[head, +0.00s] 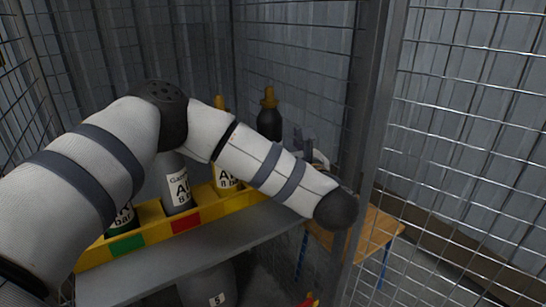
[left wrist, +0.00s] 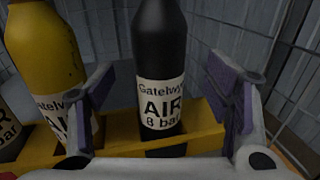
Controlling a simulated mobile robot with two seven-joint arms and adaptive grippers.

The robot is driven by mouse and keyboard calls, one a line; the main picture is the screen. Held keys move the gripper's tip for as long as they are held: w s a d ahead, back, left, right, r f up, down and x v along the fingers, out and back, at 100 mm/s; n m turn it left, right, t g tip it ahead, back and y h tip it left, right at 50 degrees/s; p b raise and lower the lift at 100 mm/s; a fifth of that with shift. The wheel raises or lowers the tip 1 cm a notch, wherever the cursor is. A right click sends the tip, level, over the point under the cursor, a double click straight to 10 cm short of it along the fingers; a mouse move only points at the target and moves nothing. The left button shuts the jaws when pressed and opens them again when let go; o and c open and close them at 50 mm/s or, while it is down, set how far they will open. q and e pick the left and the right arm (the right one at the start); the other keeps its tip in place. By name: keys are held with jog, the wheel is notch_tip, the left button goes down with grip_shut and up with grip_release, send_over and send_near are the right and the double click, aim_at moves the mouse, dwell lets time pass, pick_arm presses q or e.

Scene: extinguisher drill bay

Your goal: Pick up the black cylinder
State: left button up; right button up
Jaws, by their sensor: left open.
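The black cylinder (head: 269,123) stands upright at the back right of the yellow rack (head: 157,232), with a yellow top in the head view. Its lower part is hidden behind my left arm there. In the left wrist view, the black cylinder (left wrist: 160,50) has a white "AIR 8 bar" label and sits in the rack. My left gripper (left wrist: 163,90) is open, with one purple-padded finger on each side of the cylinder in the picture. I see no clear contact. In the head view my left gripper (head: 308,149) is partly hidden by its own arm. My right gripper is not in view.
A yellow cylinder (left wrist: 46,45) stands just left of the black one. A grey cylinder (head: 175,180) stands further left in the rack. The rack rests on a grey shelf (head: 205,249). A metal post (head: 371,120) and mesh stand right, near a wooden-topped table (head: 378,232).

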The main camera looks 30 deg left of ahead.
aim_at(270, 131)
pick_arm(q)
jog(key=x, duration=0.5)
jog(key=shift+w+a+r, duration=0.15)
jog(key=shift+a+r, duration=0.05)
jog(key=shift+a, duration=0.15)
grip_shut()
